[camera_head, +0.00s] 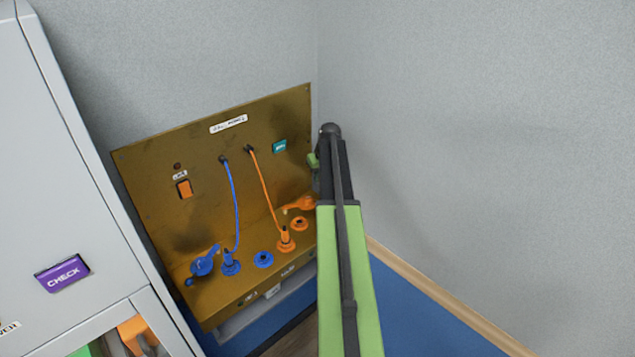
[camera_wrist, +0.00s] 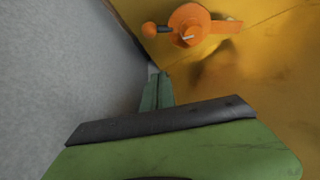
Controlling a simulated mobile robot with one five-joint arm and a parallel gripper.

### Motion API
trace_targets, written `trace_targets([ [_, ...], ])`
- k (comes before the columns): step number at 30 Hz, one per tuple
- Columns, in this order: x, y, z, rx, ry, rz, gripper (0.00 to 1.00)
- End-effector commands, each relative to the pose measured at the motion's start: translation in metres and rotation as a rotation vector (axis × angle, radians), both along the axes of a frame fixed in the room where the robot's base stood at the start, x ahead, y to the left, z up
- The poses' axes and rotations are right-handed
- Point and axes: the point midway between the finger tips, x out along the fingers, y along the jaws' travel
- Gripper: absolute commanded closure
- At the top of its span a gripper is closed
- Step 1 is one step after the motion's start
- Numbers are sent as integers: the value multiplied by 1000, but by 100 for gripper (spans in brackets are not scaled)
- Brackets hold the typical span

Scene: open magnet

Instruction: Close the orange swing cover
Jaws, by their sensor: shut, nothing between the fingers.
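The orange swing cover (camera_head: 301,203) is at the right end of the brown panel's lower ledge, swung aside from an uncovered orange socket ring (camera_head: 299,223). In the wrist view the orange cover (camera_wrist: 188,17) is near the top, with a round knob at its left. My gripper (camera_head: 313,160) is above the cover, by the panel's right edge and mostly hidden behind my arm. In the wrist view my gripper's green fingers (camera_wrist: 156,92) are together and empty, apart from the cover.
An orange plug with cable (camera_head: 285,240) and a blue plug with cable (camera_head: 231,262) stand on the ledge. A blue cover (camera_head: 204,263) is at the left, and a blue socket ring (camera_head: 263,260) between. Grey wall is close right; a grey cabinet (camera_head: 60,190) is left.

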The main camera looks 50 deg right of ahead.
Motion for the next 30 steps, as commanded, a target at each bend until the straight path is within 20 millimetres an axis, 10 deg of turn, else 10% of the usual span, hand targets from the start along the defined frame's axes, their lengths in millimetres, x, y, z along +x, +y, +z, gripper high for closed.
trace_targets([
  [8,17,-13,-68,0,0,-5,100],
  [23,-21,2,-64,0,0,-6,100],
  [24,-29,27,-64,0,0,-6,100],
  [30,-28,1,-64,0,0,-29,100],
])
